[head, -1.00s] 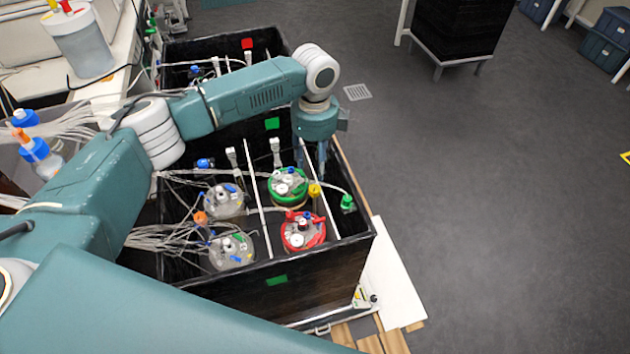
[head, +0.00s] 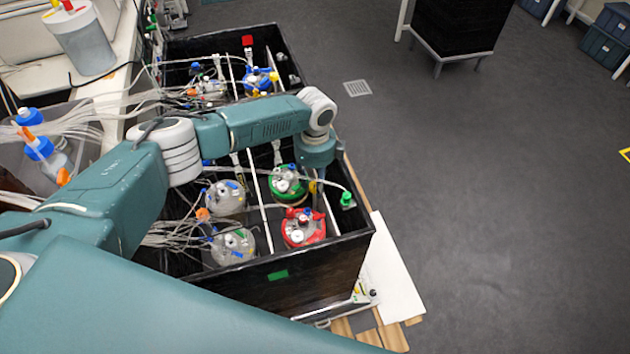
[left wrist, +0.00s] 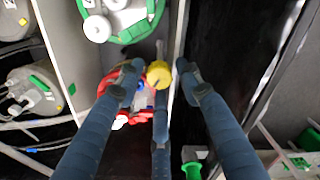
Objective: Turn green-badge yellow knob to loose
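The yellow knob (head: 313,187) is at the right side of the near black box (head: 320,262), which has a green badge (head: 278,275) on its front wall. My left gripper (head: 319,193) points down over the knob and partly covers it in the head view. In the left wrist view the yellow knob (left wrist: 158,74) lies between the fingertips of my left gripper (left wrist: 160,72). The fingers are apart, with the left fingertip close beside the knob and a clear gap to the right one. I cannot tell whether any finger touches it. My right gripper is in neither view.
A green-topped vessel (head: 287,182) and a red-topped vessel (head: 303,228) stand close to the gripper. A green knob (head: 347,200) is at the box's right wall. Several tubes cross the box. Open floor (head: 500,200) lies to the right.

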